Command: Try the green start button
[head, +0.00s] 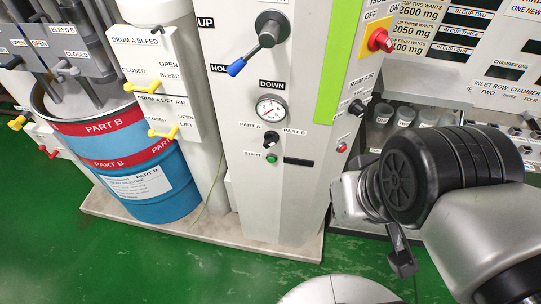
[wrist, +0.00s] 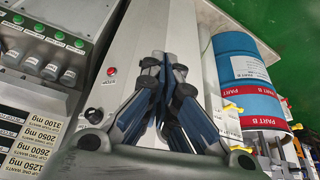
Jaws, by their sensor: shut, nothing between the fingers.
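The green start button (head: 271,158) sits low on the front of the light grey cabinet, right of its START label, in the head view. I cannot make it out in the wrist view, where my fingers cover part of the cabinet face. My gripper (wrist: 168,62) is shut and empty in the wrist view, its fingertips over the cabinet panel. In the head view my arm is right of the button and clear of it.
A red stop button (head: 342,148) sits right of the start button; it also shows in the wrist view (wrist: 111,71). Above are a black selector (head: 270,138), a gauge (head: 271,109) and a blue-tipped lever (head: 237,66). A blue drum (head: 150,193) stands left. Green floor is open in front.

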